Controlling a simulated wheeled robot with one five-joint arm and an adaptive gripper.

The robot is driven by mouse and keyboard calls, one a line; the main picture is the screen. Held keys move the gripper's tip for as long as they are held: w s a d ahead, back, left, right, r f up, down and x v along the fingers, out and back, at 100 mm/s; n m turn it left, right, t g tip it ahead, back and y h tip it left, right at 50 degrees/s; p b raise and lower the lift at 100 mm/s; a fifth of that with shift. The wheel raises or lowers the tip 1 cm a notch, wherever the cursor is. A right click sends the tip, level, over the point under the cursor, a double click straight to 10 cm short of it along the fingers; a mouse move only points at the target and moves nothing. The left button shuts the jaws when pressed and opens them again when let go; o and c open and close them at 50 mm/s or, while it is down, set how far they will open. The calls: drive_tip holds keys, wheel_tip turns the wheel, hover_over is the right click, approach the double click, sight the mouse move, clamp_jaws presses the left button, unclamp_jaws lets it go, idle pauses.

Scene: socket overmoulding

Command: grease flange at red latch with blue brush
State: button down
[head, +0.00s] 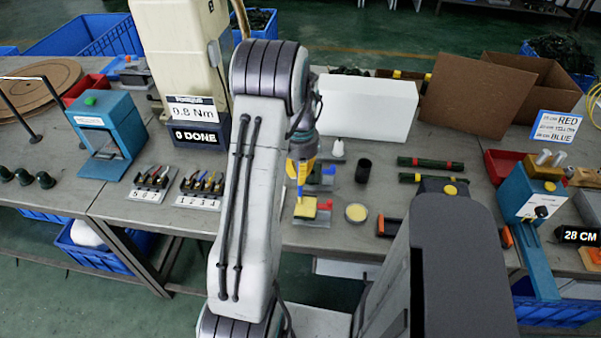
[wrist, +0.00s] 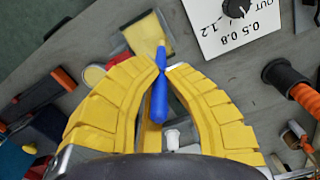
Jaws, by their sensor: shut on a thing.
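My gripper (head: 299,172) has yellow ribbed fingers, also in the wrist view (wrist: 163,68). It is shut on the blue brush (wrist: 160,96), whose pale tip points away from the fingers. In the head view, the brush (head: 299,188) hangs down just above a yellow pad (head: 305,207) on a grey plate. I cannot tell whether the tip touches the pad. A round tin of yellow grease (head: 356,212) stands to the right of the pad. A small fixture with a blue part (head: 328,175) stands behind the pad, partly hidden by my gripper. I cannot clearly make out a red latch or its flange.
A black cup (head: 363,170) and red-ended dark rods (head: 430,163) lie to the right. A white box (head: 366,107) stands behind. Two small racks with coloured levers (head: 200,187) are at left. A white dial box (wrist: 235,20) shows in the wrist view.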

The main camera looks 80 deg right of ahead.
drive_tip(key=shift+d, duration=0.15)
drive_tip(key=shift+d+p, duration=0.35)
drive_tip(key=shift+d, duration=0.25)
drive_tip(key=shift+a, duration=0.1)
drive_tip(key=shift+a+b, duration=0.45)
drive_tip(key=shift+a, duration=0.35)
drive_tip(key=shift+r, duration=0.1)
drive_tip(key=shift+r+p, duration=1.05)
drive_tip(key=shift+r, duration=0.4)
